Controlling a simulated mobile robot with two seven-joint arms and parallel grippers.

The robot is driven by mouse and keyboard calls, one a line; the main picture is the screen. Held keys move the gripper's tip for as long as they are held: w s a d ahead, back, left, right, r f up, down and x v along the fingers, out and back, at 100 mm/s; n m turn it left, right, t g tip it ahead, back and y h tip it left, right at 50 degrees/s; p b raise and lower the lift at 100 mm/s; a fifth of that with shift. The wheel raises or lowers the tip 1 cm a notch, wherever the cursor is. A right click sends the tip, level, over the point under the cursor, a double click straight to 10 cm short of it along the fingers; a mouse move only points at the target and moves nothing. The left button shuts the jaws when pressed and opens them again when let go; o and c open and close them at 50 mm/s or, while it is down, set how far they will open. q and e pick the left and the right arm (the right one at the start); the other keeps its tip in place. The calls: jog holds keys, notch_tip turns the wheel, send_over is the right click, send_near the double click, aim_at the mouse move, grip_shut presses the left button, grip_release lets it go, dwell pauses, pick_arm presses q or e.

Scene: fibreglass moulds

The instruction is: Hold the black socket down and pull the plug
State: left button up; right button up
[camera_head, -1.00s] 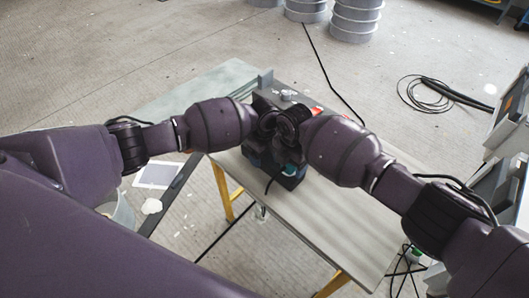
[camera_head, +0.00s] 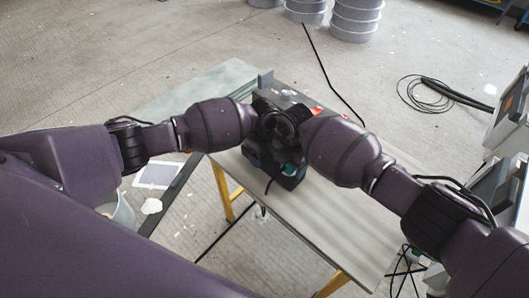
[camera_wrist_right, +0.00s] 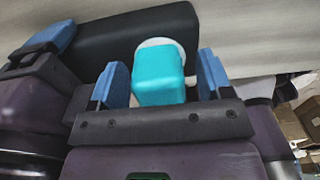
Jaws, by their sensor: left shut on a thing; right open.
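The teal plug (camera_wrist_right: 159,76) sits in a pale round collar on the side of the black socket (camera_wrist_right: 120,38). My right gripper (camera_wrist_right: 162,82) is open, with one blue finger pad on each side of the plug and a gap showing at both. My left gripper (camera_wrist_right: 48,40) is shut on the socket's left end; one blue pad shows there.
The socket is at a grey-topped bench (camera_head: 335,220) with yellow legs. A dark cable hangs beside the plug. Grey round moulds (camera_head: 355,18) and a coiled black cable (camera_head: 430,95) lie on the floor behind. The bench's right part is clear.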

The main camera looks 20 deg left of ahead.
jog(key=c, duration=1.3)
jog(key=shift+r, duration=2.8)
jog(key=shift+r, duration=0.3)
jog(key=shift+r, duration=2.4)
pick_arm(q)
jog(key=o, duration=1.2)
jog(key=shift+r, duration=0.1)
